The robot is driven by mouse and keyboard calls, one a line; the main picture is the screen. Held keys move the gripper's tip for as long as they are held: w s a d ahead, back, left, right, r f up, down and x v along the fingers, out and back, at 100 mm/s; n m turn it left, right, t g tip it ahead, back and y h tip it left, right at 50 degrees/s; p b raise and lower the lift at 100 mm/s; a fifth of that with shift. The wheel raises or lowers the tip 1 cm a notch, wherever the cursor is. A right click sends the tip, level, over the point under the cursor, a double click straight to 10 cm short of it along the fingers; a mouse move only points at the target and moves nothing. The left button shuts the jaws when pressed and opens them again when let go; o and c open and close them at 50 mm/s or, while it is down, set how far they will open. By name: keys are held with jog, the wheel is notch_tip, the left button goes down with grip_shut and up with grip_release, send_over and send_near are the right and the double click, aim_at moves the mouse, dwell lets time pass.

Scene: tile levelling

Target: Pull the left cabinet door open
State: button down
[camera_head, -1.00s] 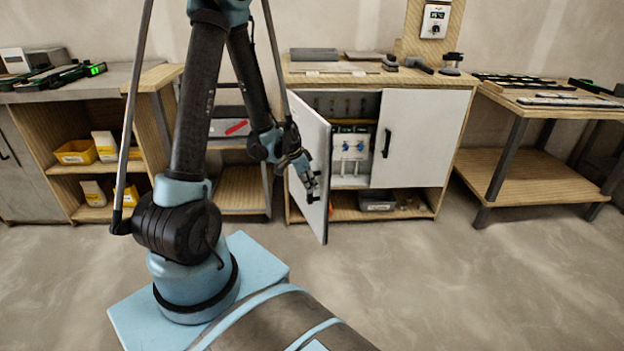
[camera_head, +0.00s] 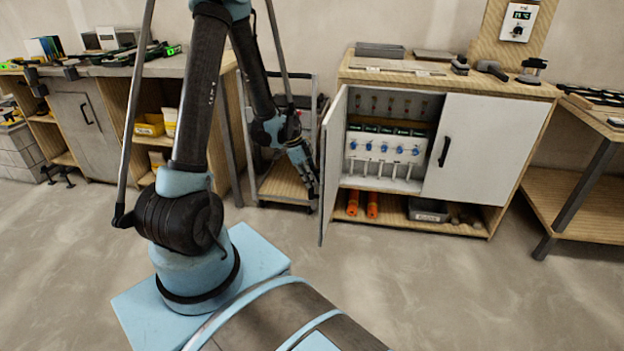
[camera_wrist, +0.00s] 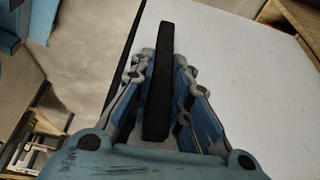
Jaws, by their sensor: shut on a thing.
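The left cabinet door (camera_head: 331,165) stands wide open, swung out toward me, so I see it nearly edge-on in the head view. In the wrist view its white face (camera_wrist: 245,70) fills the right side. My gripper (camera_head: 312,190) is at the outer side of this door. In the wrist view my gripper (camera_wrist: 160,85) is shut on the black door handle (camera_wrist: 161,70), with a finger on each side of it. The cabinet (camera_head: 440,78) shows its inside, with several blue-knobbed items on a shelf. The right cabinet door (camera_head: 485,150) is closed.
Orange cylinders (camera_head: 362,205) and a dark bin (camera_head: 428,210) sit on the cabinet's low shelf. A cart (camera_head: 285,185) stands left of the door, close to my gripper. The floor (camera_head: 420,290) in front is clear.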

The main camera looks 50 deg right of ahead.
jog(key=shift+w, duration=0.2)
jog(key=c, duration=1.5)
grip_release()
jog(key=shift+s, duration=0.1)
jog(key=shift+v, duration=6)
jog(key=shift+a, duration=0.1)
